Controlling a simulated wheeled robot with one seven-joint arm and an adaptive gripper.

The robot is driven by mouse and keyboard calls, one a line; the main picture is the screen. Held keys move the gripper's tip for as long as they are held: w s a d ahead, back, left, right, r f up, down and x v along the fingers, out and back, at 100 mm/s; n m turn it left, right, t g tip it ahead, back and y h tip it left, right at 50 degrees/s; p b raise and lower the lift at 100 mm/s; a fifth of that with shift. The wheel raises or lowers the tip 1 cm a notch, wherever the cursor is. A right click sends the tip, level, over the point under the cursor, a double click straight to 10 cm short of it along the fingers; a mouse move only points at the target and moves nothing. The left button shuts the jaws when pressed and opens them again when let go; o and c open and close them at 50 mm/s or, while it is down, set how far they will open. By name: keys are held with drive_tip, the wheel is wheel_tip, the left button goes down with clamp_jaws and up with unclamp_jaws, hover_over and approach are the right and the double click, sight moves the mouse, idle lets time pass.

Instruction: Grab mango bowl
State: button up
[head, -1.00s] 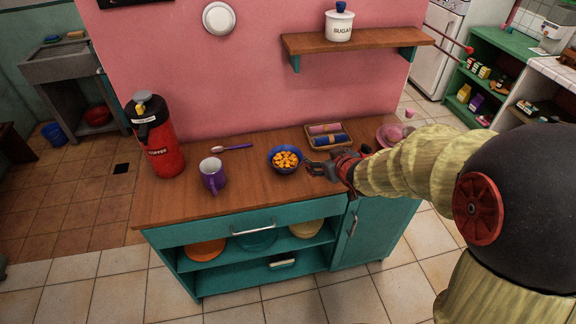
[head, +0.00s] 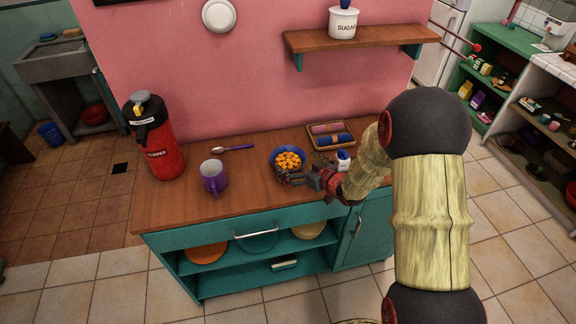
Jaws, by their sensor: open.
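The mango bowl is a blue bowl (head: 274,164) filled with orange mango pieces (head: 288,160), standing upright on the wooden counter in the head view. My gripper (head: 284,180) is open at the bowl's front right side, with its fingers low near the near rim. I cannot tell whether the fingers touch the bowl. The gripper hides a little of the bowl's near side.
A tray with rolled cloths (head: 331,135) lies behind right. A small white jar (head: 343,160) is beside my arm. A shelf (head: 360,38) hangs above.

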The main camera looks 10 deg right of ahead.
sight(288, 163)
drive_tip(key=x, duration=0.2)
drive_tip(key=shift+w+a+f, duration=0.15)
drive_tip(key=shift+w+f, duration=0.05)
drive_tip(key=shift+w, duration=0.1)
drive_tip(key=c, duration=1.1)
drive_tip(key=shift+r, duration=0.1)
drive_tip(key=shift+c, duration=0.2)
